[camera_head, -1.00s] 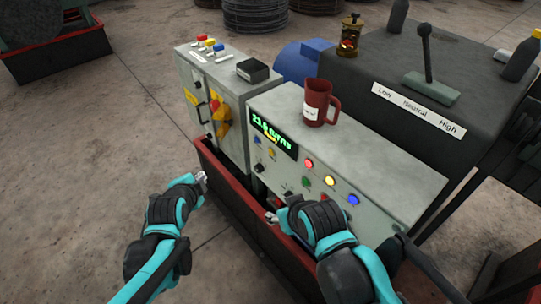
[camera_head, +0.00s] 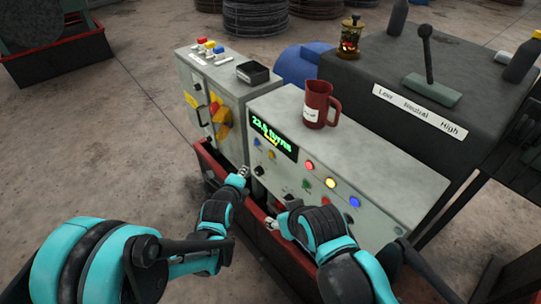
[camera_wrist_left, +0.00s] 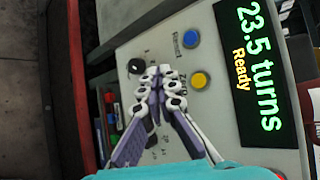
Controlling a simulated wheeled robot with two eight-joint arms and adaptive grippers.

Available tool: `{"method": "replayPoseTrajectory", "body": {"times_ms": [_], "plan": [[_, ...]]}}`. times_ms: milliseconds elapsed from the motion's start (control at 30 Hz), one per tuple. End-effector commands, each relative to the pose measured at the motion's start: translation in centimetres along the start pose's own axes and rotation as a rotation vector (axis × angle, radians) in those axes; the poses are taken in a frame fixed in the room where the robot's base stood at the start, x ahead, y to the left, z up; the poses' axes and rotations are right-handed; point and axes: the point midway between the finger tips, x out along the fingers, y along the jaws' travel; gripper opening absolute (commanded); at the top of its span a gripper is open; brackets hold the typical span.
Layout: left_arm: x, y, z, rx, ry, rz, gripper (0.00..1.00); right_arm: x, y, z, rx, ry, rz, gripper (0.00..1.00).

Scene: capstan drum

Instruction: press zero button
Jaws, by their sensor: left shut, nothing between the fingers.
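The control panel (camera_head: 325,180) has a green display (camera_head: 273,136), which reads 23.5 turns and Ready in the left wrist view (camera_wrist_left: 255,65). Below the display are a blue button (camera_head: 257,142) and a yellow button (camera_head: 271,154). In the left wrist view the small label beside the yellow button (camera_wrist_left: 199,80) seems to read Zero. The blue button (camera_wrist_left: 190,39) is above it there. My left gripper (camera_head: 244,172) is shut and empty, low in front of the panel; its fingertips (camera_wrist_left: 166,78) appear just left of the yellow button. My right gripper (camera_head: 277,216) is by the panel's lower edge.
A black knob (camera_wrist_left: 136,66) lies left of my left fingertips. Red, yellow and blue lamps (camera_head: 331,183) are farther right on the panel. A red mug (camera_head: 317,105) stands on top. A red tray edge (camera_head: 266,243) runs along the front.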

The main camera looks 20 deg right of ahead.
Motion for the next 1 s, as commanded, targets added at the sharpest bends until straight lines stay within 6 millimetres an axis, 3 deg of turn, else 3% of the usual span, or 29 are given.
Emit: {"method": "replayPoseTrajectory", "body": {"times_ms": [500,1000], "plan": [[4.7,-3.4,-3.5,0.0,0.001,0.0,0.0,-0.5,0.0,-0.4,0.0,0.0,0.0,0.55],[5.6,-4.1,-4.1,-0.001,0.0,0.0,0.0,-0.4,0.0,-0.3,0.0,0.0,0.0,0.55]]}}
